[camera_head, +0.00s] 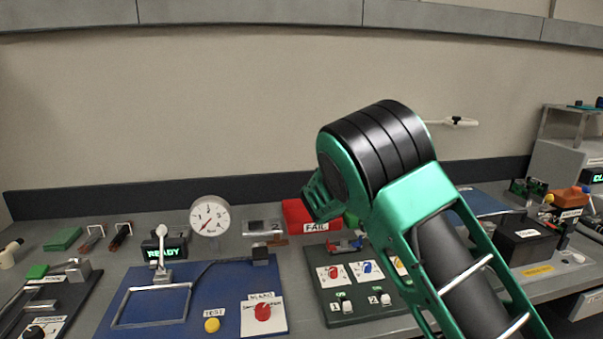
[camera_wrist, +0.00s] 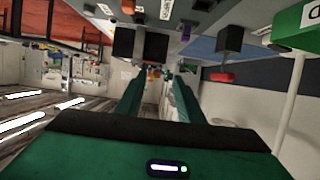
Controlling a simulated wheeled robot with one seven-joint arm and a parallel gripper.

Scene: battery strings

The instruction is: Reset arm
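My arm, with its green and black links, reaches up from the lower right in the head view, in front of the bench. My gripper's two green fingers (camera_wrist: 157,88) show in the wrist view. They stand apart with nothing held between them, and the room shows through the gap.
The grey bench (camera_head: 75,262) carries a blue board (camera_head: 215,300), a round gauge (camera_head: 210,217), a red FAIL bin (camera_head: 298,212), a dark green switch panel (camera_head: 335,286) and a black box (camera_head: 525,240) at right. My arm hides part of the bench. The air above the left side is clear.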

